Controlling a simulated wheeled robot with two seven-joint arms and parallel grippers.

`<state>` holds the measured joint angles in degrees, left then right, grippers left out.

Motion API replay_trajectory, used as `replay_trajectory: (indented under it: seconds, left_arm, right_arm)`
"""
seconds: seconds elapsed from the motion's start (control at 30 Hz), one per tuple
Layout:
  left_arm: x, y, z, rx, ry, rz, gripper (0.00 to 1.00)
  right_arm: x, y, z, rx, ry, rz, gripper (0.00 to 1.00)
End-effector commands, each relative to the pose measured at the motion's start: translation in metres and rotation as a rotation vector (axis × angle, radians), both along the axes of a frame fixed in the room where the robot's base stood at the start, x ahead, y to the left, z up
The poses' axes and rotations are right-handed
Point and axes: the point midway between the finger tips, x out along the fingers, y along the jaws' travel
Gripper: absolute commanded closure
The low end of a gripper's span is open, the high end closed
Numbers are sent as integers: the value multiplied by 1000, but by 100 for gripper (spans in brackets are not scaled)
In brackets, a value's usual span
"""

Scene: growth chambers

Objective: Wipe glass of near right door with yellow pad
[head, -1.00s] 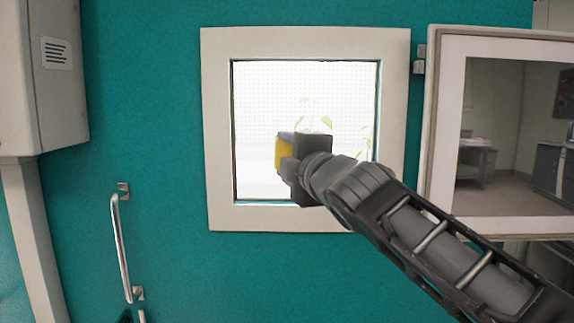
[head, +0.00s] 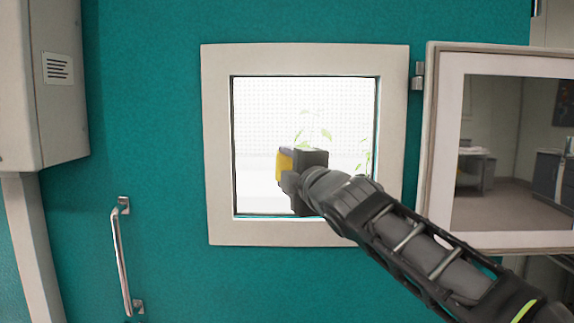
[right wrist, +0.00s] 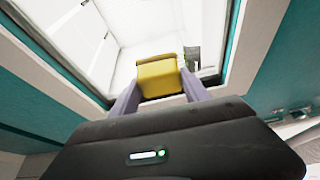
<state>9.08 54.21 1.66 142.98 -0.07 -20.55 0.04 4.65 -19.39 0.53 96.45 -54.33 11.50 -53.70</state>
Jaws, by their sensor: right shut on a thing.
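The window (head: 220,150) is a bright pane in a pale frame on a teal door (head: 150,100). My right gripper (head: 290,172) is in front of the lower middle of the pane. It is shut on the yellow pad (head: 283,165), whose left edge shows past the gripper. In the right wrist view the yellow pad (right wrist: 158,77) sits between the two pale fingers, with the bright window opening beyond it. I cannot tell whether the pad touches the glass. My left gripper is not in view.
A framed panel with a mirror-like pane (head: 515,150) stands swung out on hinges at the right. A metal door handle (head: 121,255) is at lower left. A grey vented box (head: 60,90) is at far left. Green plants (head: 315,133) show behind the pane.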

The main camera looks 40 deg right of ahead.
Motion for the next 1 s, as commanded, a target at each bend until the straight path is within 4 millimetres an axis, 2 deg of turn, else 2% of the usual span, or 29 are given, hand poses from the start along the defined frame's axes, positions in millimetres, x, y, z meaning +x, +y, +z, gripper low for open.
replay_trajectory:
  seconds: [0.1, 0.3, 1.0]
  left_arm:
    - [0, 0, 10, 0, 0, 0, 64]
    - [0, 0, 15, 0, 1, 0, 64]
    - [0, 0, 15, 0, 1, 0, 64]
  right_arm:
    - [10, -7, 3, 0, 1, 0, 78]
    - [19, -15, 1, 0, 0, -1, 78]
    - [21, -16, 1, 0, -1, 0, 78]
